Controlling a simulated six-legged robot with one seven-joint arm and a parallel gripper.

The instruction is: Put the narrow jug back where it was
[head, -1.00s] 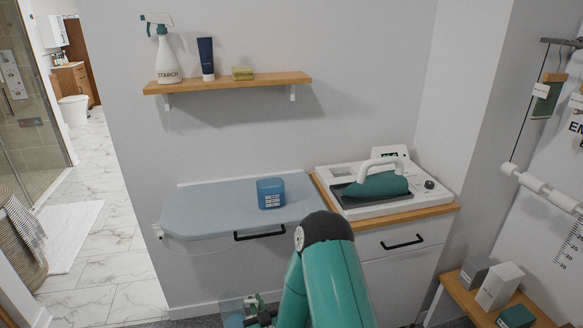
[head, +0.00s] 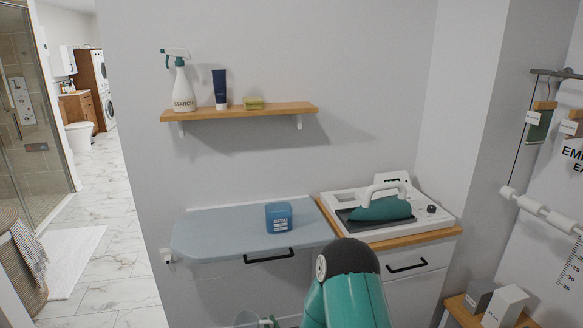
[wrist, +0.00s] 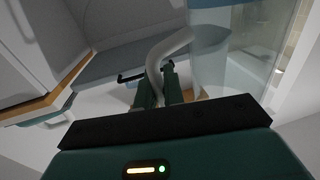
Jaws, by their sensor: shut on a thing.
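The narrow jug (wrist: 228,48) is a clear, bluish vessel with a pale curved handle. It fills the upper right of the wrist view. My gripper (wrist: 158,88) is shut on the jug's handle. In the head view only the top of the jug (head: 246,319) shows at the bottom edge, with part of my gripper (head: 268,321) just right of it. The jug is in front of the blue-grey ironing board (head: 215,235) and low in the picture. Its base is out of sight.
A wooden shelf (head: 240,112) above holds a starch bottle (head: 183,88), dark tube and sponge. Boxes (head: 505,306) stand at lower right.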

